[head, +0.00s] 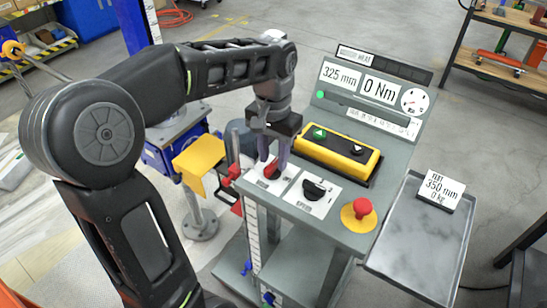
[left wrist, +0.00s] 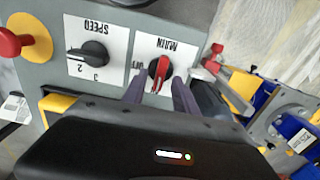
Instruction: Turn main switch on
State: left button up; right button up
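The main switch is a red rotary knob on a black base; it shows in the left wrist view (left wrist: 159,72) on a white plate marked MAIN, with OFF beside it. In the head view the red knob (head: 271,170) is partly hidden by my gripper. My left gripper (head: 273,158) points down at it from above. In the left wrist view its two fingers (left wrist: 158,88) are apart, one to each side of the knob's near end, with a gap between them. I cannot tell whether either finger touches the knob. My right gripper is not in view.
Beside the main switch is the black SPEED knob (head: 314,189). A red emergency button (head: 360,209) on a yellow base and a yellow box (head: 337,153) with green and black buttons are on the same grey panel. A grey tray (head: 425,245) stands to the right.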

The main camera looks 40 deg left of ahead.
aim_at(274, 162)
pick_arm(q)
notch_tip(274, 162, up, 6)
jog(key=shift+p, duration=0.55)
jog(key=shift+r, duration=0.5)
